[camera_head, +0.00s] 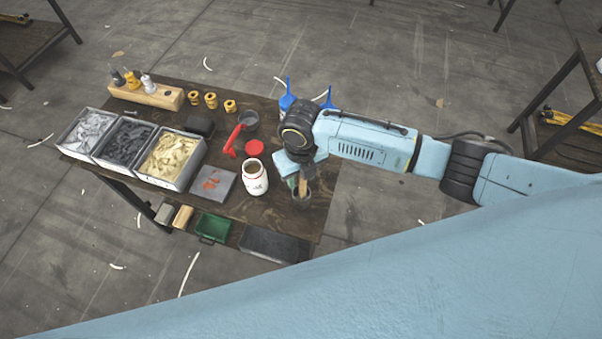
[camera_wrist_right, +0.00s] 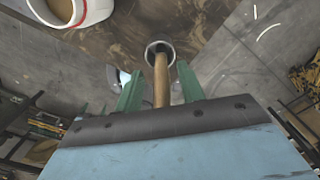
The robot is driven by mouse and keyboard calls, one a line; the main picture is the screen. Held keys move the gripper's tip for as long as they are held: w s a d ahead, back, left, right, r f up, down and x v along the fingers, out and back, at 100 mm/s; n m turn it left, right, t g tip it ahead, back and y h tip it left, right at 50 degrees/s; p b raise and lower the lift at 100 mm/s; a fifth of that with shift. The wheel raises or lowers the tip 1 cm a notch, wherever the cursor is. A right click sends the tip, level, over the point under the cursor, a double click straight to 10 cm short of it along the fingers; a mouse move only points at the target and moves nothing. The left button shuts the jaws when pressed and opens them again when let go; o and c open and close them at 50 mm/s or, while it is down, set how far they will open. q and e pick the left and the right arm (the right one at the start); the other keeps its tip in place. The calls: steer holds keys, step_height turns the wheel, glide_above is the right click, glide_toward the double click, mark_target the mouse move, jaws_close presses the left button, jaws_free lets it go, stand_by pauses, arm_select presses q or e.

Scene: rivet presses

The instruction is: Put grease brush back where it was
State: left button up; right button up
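The grease brush shows as a wooden handle (camera_wrist_right: 161,88) in the right wrist view. Its far end is in the mouth of a small round grey cup (camera_wrist_right: 160,47). In the head view the cup (camera_head: 302,198) stands near the table's right edge, with the brush handle (camera_head: 303,187) rising from it. My right gripper (camera_head: 299,180) is just above the cup. Its green fingers (camera_wrist_right: 160,80) are on either side of the handle, with gaps visible, so it looks open. The bristles are hidden in the cup. My left gripper is not in view.
A white jar (camera_head: 255,182) with brown contents stands left of the cup. Blue-tipped items (camera_head: 326,100) stand behind my right wrist.

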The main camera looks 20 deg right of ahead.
steer(key=shift+r, duration=0.25)
step_height(320, 180, up, 12)
stand_by(0.4)
